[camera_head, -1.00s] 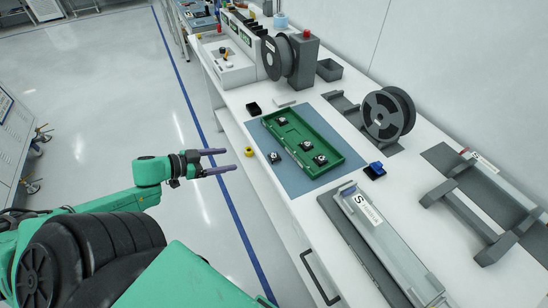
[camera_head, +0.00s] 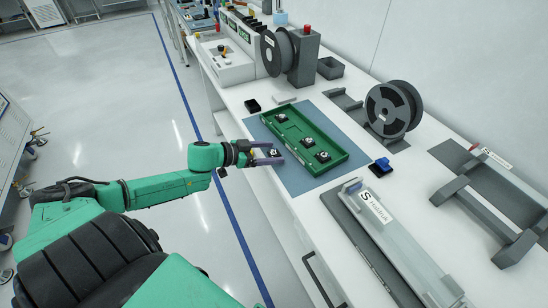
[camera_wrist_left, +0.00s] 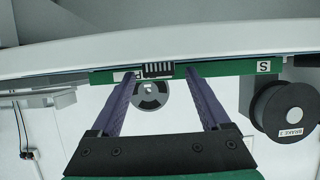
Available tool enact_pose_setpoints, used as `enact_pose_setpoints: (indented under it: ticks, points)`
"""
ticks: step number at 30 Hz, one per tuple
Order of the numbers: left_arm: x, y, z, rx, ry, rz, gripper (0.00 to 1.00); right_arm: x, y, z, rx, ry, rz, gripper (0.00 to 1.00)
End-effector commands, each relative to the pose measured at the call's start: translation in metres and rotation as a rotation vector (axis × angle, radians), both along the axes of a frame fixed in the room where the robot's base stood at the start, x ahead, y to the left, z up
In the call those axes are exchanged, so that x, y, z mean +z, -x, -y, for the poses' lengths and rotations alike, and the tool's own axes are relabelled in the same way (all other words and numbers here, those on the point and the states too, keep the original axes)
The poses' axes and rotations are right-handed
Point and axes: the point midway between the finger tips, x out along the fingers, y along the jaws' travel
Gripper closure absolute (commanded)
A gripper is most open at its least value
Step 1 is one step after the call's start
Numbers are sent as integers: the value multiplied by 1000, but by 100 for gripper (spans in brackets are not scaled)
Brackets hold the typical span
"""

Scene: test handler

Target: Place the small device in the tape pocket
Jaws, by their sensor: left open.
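A small dark device with a light top (camera_head: 275,152) is at the near-left side of the green tray (camera_head: 340,163). Two similar devices (camera_head: 307,141) (camera_head: 322,156) sit inside the tray. My left gripper (camera_head: 282,154) is open over the mat's left edge, its purple fingers pointing at the tray with the device showing between them. In the left wrist view, a black striped piece (camera_wrist_left: 158,70) shows between the fingertips (camera_wrist_left: 160,76), in front of the green edge (camera_wrist_left: 220,69). Contact cannot be told. I cannot make out the tape pocket. My right gripper is not in view.
The tray lies on a blue mat (camera_head: 296,186) on the white bench. A small black box (camera_head: 252,106), a blue-topped block (camera_head: 381,167), reels (camera_head: 393,110) (camera_head: 277,53) and a long grey fixture (camera_head: 385,235) stand around it.

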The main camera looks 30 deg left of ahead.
Motion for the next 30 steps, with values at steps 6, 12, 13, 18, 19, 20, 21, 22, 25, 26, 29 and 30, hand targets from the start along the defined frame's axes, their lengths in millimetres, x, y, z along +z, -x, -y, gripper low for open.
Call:
enact_pose_setpoints:
  ticks: [6,12,13,18,19,20,21,22,25,26,29,30]
  points:
    - [-3,-7,5,-1,0,0,20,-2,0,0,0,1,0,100]
    - [-3,-7,5,-1,-1,-1,51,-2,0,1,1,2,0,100]
    - [-3,-7,5,-1,-1,-1,62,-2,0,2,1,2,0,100]
    - [-3,-7,5,-1,0,0,100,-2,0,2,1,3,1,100]
    - [-3,-7,5,-1,0,0,100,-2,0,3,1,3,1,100]
    - [-3,-7,5,-1,0,0,100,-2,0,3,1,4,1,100]
    - [-3,-7,5,-1,0,0,100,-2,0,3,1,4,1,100]
    - [-3,-7,5,-1,0,0,100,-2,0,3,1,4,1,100]
    - [-1,-7,5,-1,-1,-1,100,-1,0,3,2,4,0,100]
    - [0,-7,5,-2,-2,0,100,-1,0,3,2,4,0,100]
    - [10,-7,4,-2,-3,2,100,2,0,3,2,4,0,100]
    - [17,-7,4,-2,-3,1,100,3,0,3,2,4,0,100]
